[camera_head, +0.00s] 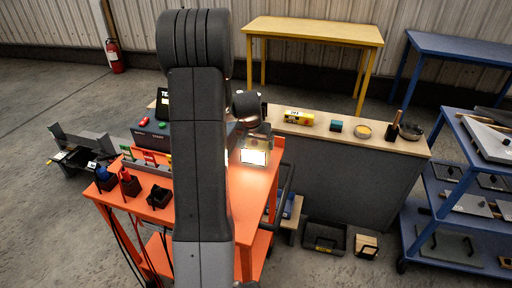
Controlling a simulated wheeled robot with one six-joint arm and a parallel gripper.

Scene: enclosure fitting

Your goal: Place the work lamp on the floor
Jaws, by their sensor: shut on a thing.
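The work lamp (254,157) shows as a small bright, lit white panel just right of my arm, over the right part of the orange cart top. My gripper (256,134) is at the lamp's upper edge and is shut on it. The fingers are small and partly lost in the glare. I cannot tell whether the lamp touches the cart top or hangs just above it. The grey concrete floor (62,215) is open at the left and front.
The orange cart (262,195) carries coloured clamps and hanging cables. A grey bench (345,141) with several small items stands behind it. A black tray (324,238) and small box (366,246) lie on the floor. A blue shelf cart (455,205) stands right.

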